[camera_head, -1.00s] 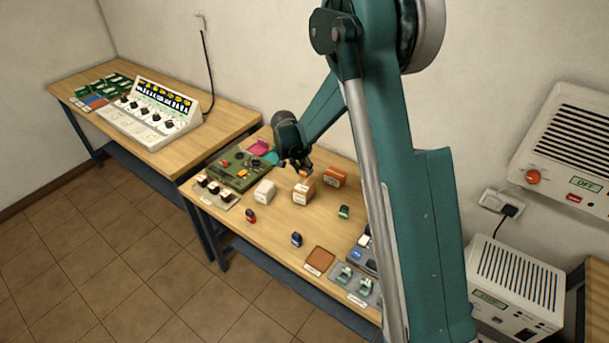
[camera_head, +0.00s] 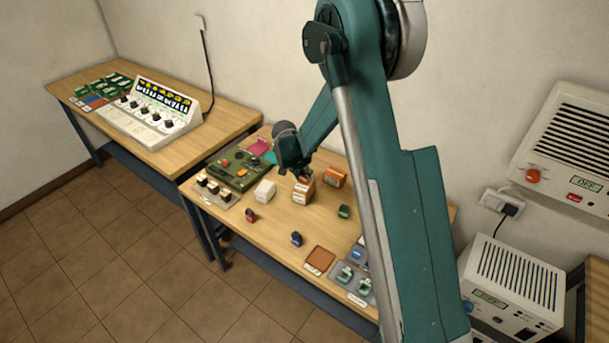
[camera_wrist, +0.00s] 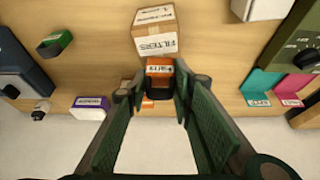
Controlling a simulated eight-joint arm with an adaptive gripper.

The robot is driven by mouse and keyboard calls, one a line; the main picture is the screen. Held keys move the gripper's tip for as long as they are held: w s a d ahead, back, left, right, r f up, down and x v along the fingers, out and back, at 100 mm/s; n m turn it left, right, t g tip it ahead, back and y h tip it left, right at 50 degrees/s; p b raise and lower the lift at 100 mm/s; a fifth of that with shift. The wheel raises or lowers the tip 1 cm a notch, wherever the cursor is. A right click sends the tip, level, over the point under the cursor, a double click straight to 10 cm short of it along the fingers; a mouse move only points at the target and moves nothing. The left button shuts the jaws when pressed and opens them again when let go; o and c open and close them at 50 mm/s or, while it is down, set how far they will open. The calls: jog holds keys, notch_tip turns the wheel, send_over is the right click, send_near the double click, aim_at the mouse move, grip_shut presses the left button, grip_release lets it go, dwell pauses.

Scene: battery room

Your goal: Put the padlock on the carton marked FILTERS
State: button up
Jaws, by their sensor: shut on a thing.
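The FILTERS carton (camera_head: 301,197) is a small brown box standing on the near bench. In the wrist view the carton (camera_wrist: 156,44) shows its white FILTERS label and its top. My gripper (camera_head: 303,177) is low at the carton's back upper edge in the head view. In the wrist view my gripper (camera_wrist: 160,80) is shut on an orange padlock (camera_wrist: 160,69) with a white label, whose print I cannot read for sure. The padlock overlaps the carton's lower edge in that view. I cannot tell whether it touches the carton.
An orange-brown box (camera_head: 336,177) stands close right of the carton, and a white box (camera_head: 265,190) stands to its left. Small green (camera_head: 344,211), red (camera_head: 250,216) and blue (camera_head: 296,239) items are spread around. A green panel (camera_head: 240,168) lies at the left end.

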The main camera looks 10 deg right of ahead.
jog(key=o, duration=1)
jog(key=shift+c, duration=0.2)
jog(key=shift+r+p, duration=0.2)
jog(key=shift+p, duration=0.1)
jog(key=v, duration=1.1)
jog(key=shift+a+r, duration=0.15)
jog(key=shift+r, duration=0.2)
jog(key=shift+s, duration=0.1)
jog(key=shift+r, duration=0.15)
